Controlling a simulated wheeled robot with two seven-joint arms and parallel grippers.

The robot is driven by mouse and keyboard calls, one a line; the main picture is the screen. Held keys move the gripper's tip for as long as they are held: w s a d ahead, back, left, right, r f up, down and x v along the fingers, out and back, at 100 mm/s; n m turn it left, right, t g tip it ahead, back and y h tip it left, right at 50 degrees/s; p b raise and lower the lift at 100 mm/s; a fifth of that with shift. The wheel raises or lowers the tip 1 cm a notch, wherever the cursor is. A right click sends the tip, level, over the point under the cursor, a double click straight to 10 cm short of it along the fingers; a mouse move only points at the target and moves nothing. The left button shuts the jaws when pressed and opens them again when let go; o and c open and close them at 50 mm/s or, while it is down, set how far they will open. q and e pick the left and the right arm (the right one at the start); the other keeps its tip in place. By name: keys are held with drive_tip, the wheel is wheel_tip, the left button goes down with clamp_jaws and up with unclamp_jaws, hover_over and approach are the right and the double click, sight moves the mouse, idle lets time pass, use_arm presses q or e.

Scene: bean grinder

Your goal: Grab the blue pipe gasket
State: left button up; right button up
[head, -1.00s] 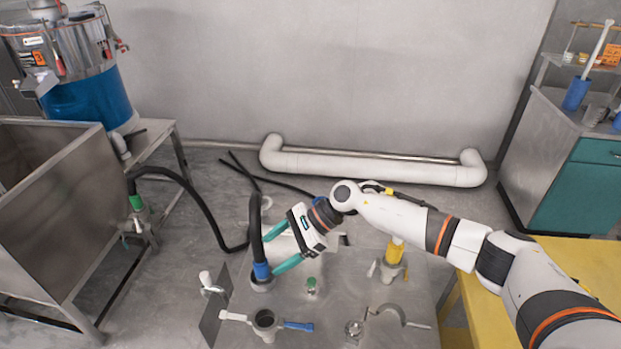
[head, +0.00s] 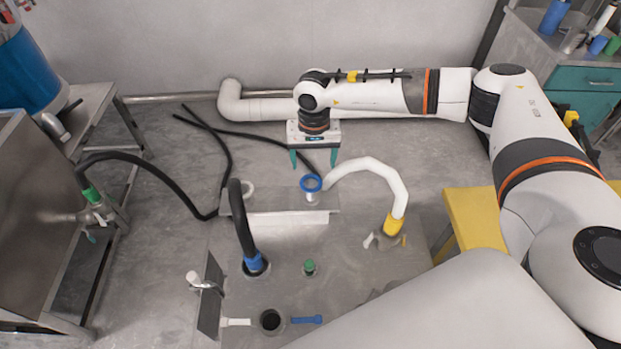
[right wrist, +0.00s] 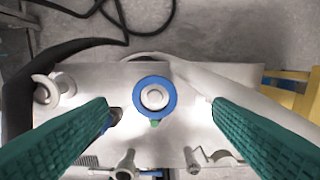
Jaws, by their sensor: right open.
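The blue pipe gasket (head: 311,183) is a blue ring with a white centre, standing on a small raised shelf. It also shows in the right wrist view (right wrist: 155,82), seen from above. My right gripper (head: 312,172) points downward above and behind the gasket, with its two green fingers spread wide. In the right wrist view the gasket lies between the fingers, and neither finger touches it. My left gripper is not in view.
The metal shelf (head: 275,200) also bears a white ring (head: 247,188) at its left. A black hose with a blue collar (head: 255,265) stands left, and a white curved pipe with a yellow collar (head: 393,224) stands right. A green-topped piece (head: 309,267) sits in front.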

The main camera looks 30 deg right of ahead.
sight(311, 183)
drive_tip(key=shift+f, duration=0.25)
drive_tip(key=f, duration=0.1)
drive_tip(key=f+p, duration=0.1)
drive_tip(key=a+f+p, duration=0.1)
drive_tip(key=f, duration=0.1)
drive_tip(key=shift+s+f, duration=0.1)
drive_tip(key=shift+s, duration=0.2)
drive_tip(key=shift+f, duration=0.35)
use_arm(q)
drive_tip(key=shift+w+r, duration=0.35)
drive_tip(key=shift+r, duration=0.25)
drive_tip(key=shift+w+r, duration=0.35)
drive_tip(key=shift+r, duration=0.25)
use_arm(e)
drive_tip(key=shift+f, duration=0.1)
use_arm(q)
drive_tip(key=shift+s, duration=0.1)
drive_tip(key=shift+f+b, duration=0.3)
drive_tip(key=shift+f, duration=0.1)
use_arm(e)
drive_tip(key=shift+f, duration=0.25)
